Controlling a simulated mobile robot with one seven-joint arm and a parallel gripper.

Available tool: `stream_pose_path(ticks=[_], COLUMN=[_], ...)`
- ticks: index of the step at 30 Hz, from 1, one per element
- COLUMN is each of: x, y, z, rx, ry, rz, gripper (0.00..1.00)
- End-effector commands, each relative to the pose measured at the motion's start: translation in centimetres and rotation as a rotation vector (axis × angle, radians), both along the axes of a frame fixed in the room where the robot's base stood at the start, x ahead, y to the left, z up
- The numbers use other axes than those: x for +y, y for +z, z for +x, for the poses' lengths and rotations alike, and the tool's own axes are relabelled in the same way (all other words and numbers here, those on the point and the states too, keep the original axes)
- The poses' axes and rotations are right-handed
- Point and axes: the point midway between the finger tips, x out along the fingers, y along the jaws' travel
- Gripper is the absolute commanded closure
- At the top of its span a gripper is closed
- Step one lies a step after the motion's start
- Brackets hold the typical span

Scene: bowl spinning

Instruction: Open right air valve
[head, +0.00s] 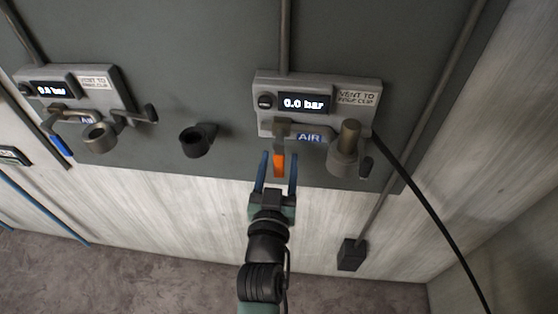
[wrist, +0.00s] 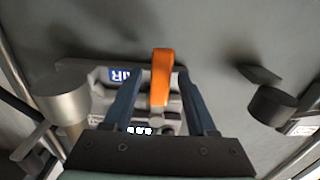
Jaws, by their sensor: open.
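The right air valve has an orange handle (head: 279,166), which hangs down below the left part of the right panel (head: 318,87), beside the blue AIR label (head: 309,138). My gripper (head: 278,157) is open, with one blue finger on each side of the handle. In the wrist view, the orange handle (wrist: 162,78) also lies between the two fingers (wrist: 156,82), and the panel appears upside down. I cannot tell whether either finger touches the handle. The right display (head: 304,104) reads 0.0 bar.
A cylindrical fitting (head: 345,150) stands out right of the AIR label. A dark cup-shaped holder (head: 195,140) is on the wall to the left. The left panel (head: 75,86) has its own blue handle (head: 61,145). A black cable (head: 432,208) runs down at right.

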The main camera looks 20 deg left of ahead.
Motion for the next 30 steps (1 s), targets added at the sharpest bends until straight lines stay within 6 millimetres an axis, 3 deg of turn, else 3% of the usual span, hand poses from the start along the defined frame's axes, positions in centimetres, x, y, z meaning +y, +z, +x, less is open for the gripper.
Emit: stream_pose_path(ticks=[10, 19, 30], x=[0.08, 0.08, 0.08], y=[0.01, 0.01, 0.0], z=[0.26, 0.24, 0.23], rx=[0.0, 0.0, 0.0], ry=[0.0, 0.0, 0.0], rz=[0.0, 0.0, 0.001], gripper=[0.44, 0.98, 1.0])
